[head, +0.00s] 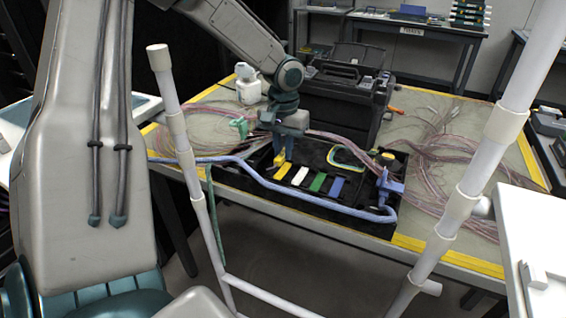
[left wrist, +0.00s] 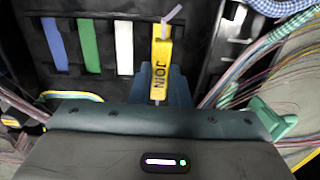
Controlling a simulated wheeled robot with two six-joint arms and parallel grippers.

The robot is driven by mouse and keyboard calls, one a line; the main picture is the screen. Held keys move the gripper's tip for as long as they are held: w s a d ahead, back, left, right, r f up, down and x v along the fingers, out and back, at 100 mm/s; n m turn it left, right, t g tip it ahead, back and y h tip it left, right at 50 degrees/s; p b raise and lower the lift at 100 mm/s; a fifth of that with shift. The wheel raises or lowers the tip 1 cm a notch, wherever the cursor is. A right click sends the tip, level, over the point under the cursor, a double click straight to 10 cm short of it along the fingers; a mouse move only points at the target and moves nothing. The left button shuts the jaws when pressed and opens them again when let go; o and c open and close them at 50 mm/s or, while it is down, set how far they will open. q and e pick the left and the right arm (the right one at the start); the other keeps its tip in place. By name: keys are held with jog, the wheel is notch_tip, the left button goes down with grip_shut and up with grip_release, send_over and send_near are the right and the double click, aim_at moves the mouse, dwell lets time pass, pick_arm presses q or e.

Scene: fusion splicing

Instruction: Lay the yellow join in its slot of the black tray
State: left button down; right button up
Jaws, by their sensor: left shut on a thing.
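The yellow join (left wrist: 160,68), marked JOIN, is gripped at its near end by my left gripper (left wrist: 160,97) in the left wrist view. A pale thin strand sticks out of its far end. In the head view my left gripper (head: 283,152) points down over the left part of the black tray (head: 262,190), with the yellow join (head: 282,170) at its tips. The join lies in line with the row of coloured strips, beside the white one. I cannot tell whether it touches the tray floor. My right gripper is not in view.
White (head: 300,176), green (head: 318,181) and blue (head: 336,187) strips lie in the tray. A thick blue cable (head: 300,201) runs along its front edge, to a blue clamp (head: 390,186). Pinkish cable bundles (head: 440,170) lie to the right. A white pole frame (head: 190,150) stands in front.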

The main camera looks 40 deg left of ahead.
aim_at(283, 153)
pick_arm(q)
notch_tip(283, 153, down, 3)
jog(key=shift+s+f, duration=0.1)
jog(key=shift+f, duration=0.35)
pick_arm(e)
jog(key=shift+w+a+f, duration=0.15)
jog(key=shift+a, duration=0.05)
pick_arm(q)
jog(key=shift+b, duration=0.3)
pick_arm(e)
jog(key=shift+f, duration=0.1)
pick_arm(q)
jog(key=c, duration=1.4)
grip_release()
jog(key=shift+f, duration=0.1)
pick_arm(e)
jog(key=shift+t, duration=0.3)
